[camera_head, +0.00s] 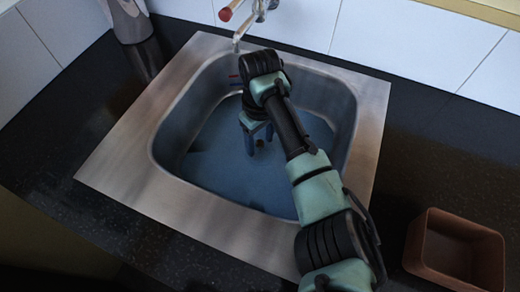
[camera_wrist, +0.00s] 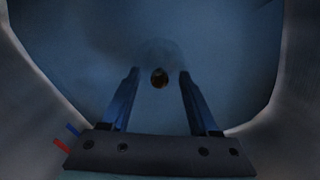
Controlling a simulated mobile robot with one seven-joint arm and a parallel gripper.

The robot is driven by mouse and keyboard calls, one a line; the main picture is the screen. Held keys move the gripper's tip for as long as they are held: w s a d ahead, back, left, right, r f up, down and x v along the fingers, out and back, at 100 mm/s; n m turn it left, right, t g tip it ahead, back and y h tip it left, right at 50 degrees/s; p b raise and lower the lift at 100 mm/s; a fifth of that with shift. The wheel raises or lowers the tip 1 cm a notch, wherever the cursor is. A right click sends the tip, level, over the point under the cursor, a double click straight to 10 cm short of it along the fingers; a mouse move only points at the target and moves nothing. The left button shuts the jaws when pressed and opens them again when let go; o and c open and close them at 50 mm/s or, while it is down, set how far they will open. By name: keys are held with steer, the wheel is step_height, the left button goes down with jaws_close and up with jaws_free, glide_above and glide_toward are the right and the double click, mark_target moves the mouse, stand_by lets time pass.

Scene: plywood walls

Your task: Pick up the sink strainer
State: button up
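My gripper (camera_head: 259,142) points down inside the metal sink (camera_head: 120,165). In the wrist view my gripper (camera_wrist: 158,73) is open, its two dark fingers apart with nothing held between them. A small, round, dark brownish thing (camera_wrist: 159,78), perhaps the sink strainer or the drain, shows on the bluish sink floor. In the wrist view it lies between the fingertips, near the middle of the gap. I cannot tell how far below the fingertips it is. In the head view my arm and gripper hide that spot.
The sink walls rise around my gripper. A faucet (camera_head: 243,25) with a red-ended handle stands at the back edge. A grey metal container (camera_head: 128,20) stands at the back left. A brown open box (camera_head: 455,250) sits on the dark counter (camera_head: 440,150) at the right.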

jaws_close()
stand_by(1.3)
